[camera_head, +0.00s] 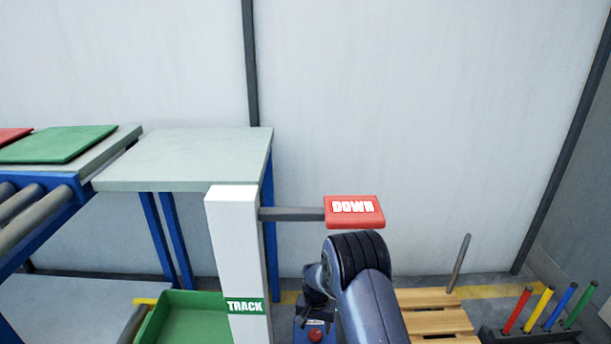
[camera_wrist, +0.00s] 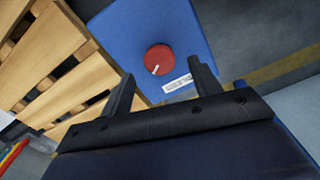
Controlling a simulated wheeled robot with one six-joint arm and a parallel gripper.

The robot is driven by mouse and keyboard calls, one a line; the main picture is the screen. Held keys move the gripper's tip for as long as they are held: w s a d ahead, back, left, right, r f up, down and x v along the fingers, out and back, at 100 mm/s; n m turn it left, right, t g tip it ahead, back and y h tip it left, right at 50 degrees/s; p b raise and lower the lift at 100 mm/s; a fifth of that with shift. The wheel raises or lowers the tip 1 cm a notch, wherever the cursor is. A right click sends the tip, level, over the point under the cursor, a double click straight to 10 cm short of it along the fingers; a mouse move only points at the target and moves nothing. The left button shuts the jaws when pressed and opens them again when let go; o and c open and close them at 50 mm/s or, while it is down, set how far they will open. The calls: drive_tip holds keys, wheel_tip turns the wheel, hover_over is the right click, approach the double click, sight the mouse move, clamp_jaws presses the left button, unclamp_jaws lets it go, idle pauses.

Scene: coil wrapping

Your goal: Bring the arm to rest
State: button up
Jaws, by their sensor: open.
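My gripper (camera_wrist: 163,84) is open in the wrist view, its two dark fingers spread apart with nothing between them. Beyond the fingers is a blue box (camera_wrist: 130,28) with a round red knob (camera_wrist: 158,59) bearing a white mark, and a small white label (camera_wrist: 177,83) beside it. The fingertips appear above the box; contact cannot be told. In the head view my dark arm reaches down in the lower middle, over the blue box (camera_head: 301,330). The fingers are not clearly seen there.
A white post (camera_head: 234,240) marked TRACK carries a red DOWN sign (camera_head: 354,212) close behind my arm. A green tray (camera_head: 185,315) and pale table (camera_head: 190,155) lie left. A wooden pallet (camera_head: 435,322) and a rack with coloured rods (camera_head: 540,332) stand right.

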sight(315, 333)
wheel_tip(315, 333, up, 8)
drive_tip(key=p, duration=0.3)
wheel_tip(315, 333, down, 12)
drive_tip(key=b, duration=0.5)
drive_tip(key=shift+f+b, duration=0.1)
drive_tip(key=shift+b, duration=0.2)
drive_tip(key=shift+r+m+p, duration=0.3)
drive_tip(key=shift+r+m, duration=0.05)
drive_tip(key=shift+m, duration=0.55)
drive_tip(key=m, duration=0.5)
drive_tip(key=m+p, duration=0.1)
drive_tip(key=m, duration=0.3)
drive_tip(key=shift+m, duration=0.4)
drive_tip(key=m+p, duration=0.1)
drive_tip(key=m, duration=0.5)
drive_tip(key=shift+r+p, duration=0.1)
drive_tip(key=shift+p, duration=0.25)
drive_tip(key=m+p, duration=0.1)
drive_tip(key=m, duration=0.3)
drive_tip(key=shift+m+p, duration=0.3)
drive_tip(key=shift+p, duration=0.1)
drive_tip(key=shift+m, duration=0.6)
